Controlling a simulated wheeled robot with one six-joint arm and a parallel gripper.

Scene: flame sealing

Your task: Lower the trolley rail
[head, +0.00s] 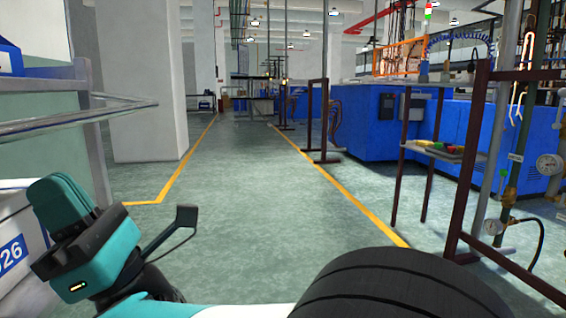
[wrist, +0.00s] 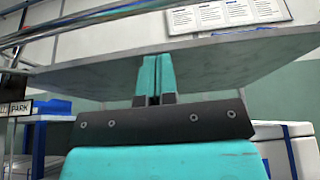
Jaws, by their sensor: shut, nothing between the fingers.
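The trolley rail (head: 60,120) is a set of shiny metal bars at the left edge of the head view, joined to a grey upright post (head: 92,140). Metal bars also show at the upper left of the wrist view (wrist: 100,14). My gripper (wrist: 154,78) shows two teal fingers pressed together, with nothing between them. Its fingertips are in front of or below a grey flat panel (wrist: 220,60); I cannot tell whether they touch it. The rail lies up and left of the fingers. In the head view, my teal wrist is low left, below the rail; the fingertips are not clear there.
A white box marked 026 (head: 12,250) stands at lower left. White bins (wrist: 285,145) and a blue tray (wrist: 52,106) show in the wrist view. A white pillar (head: 145,80) stands behind the rail. The green aisle floor (head: 255,190) is clear; pipes and gauges stand right.

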